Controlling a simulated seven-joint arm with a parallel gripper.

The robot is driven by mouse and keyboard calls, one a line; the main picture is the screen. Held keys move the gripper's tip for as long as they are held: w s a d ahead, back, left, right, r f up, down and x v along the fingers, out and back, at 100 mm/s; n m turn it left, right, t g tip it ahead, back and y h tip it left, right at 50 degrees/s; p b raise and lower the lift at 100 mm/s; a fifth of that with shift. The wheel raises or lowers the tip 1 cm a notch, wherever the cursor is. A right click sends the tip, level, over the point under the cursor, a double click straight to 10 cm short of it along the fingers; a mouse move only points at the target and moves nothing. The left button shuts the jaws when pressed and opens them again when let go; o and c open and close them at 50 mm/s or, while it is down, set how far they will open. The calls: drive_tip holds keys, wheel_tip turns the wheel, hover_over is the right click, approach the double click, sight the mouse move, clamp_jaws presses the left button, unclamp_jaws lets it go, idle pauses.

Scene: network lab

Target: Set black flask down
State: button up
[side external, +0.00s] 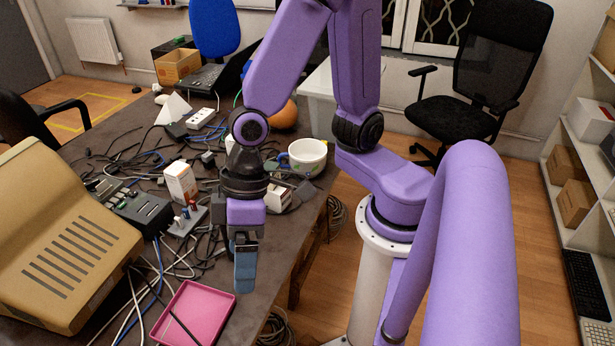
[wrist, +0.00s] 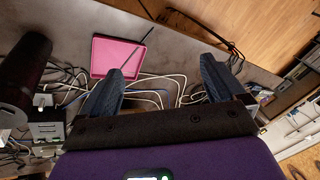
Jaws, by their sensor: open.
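My gripper (side external: 245,270) hangs fingers down over the near right part of the table. In the wrist view my gripper (wrist: 160,78) has its two blue-grey fingers spread wide, with no object held between them. A dark, roughly cylindrical thing (wrist: 24,72) shows at the left of the wrist view, outside the fingers and apart from them. It may be the black flask, but I cannot tell for sure. I cannot make out a black flask in the side view.
A pink tray (side external: 218,294) lies near the table's front edge. Loose cables (side external: 160,285) cover much of the tabletop. A beige monitor (side external: 70,240) stands at left. A white mug (side external: 308,157), a small box (side external: 180,182) and an orange ball (side external: 285,115) stand farther back.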

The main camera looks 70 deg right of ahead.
drive_tip(key=s+d+r+n+h, duration=0.2)
drive_tip(key=d, duration=0.6)
drive_tip(key=s+d+r+n+h, duration=0.2)
drive_tip(key=s+d+n, duration=0.1)
drive_tip(key=d, duration=0.5)
